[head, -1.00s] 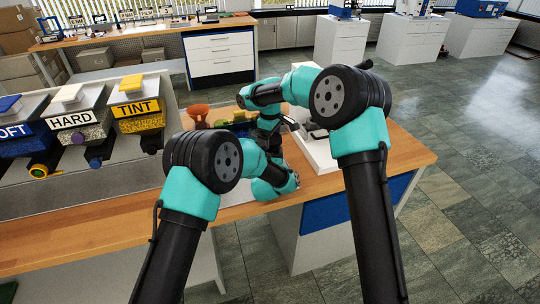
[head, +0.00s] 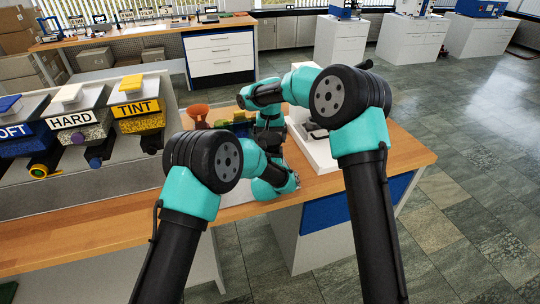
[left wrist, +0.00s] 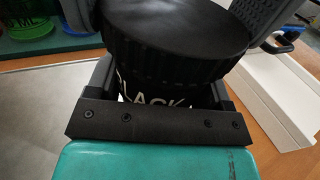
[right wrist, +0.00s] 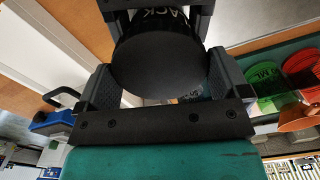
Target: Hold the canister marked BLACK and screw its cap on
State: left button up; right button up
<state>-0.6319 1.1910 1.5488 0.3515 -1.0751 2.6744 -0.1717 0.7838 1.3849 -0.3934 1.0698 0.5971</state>
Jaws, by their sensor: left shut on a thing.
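The canister marked BLACK (left wrist: 150,102) is black with white lettering and shows in the left wrist view under its wide, ribbed black cap (left wrist: 178,32). My left gripper (left wrist: 168,88) is shut on the canister below the cap. In the right wrist view, the cap's round face (right wrist: 160,65) fills the space between the grey fingers of my right gripper (right wrist: 160,72); whether they press on it is unclear. The canister's lettering (right wrist: 160,18) shows beyond the cap there. The cap seems to sit on the canister; how far it is threaded is hidden. In the head view my arms hide both.
Bins labelled HARD (head: 72,121) and TINT (head: 134,108) stand at the left. An orange funnel (head: 198,112) and green and red containers (right wrist: 265,85) stand close by. A white stand (head: 312,145) is at the right of the wooden bench (head: 415,155).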

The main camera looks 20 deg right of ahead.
jog(key=shift+o, duration=0.4)
jog(key=shift+r, duration=2.25)
jog(key=n, duration=0.2)
jog(key=r+n, duration=0.1)
jog(key=n, duration=0.2)
jog(key=shift+r+n, duration=0.3)
jog(key=shift+r, duration=0.05)
jog(key=n, duration=0.2)
jog(key=r+n, duration=0.1)
jog(key=n, duration=0.3)
jog(key=shift+r, duration=0.4)
jog(key=shift+f, duration=0.15)
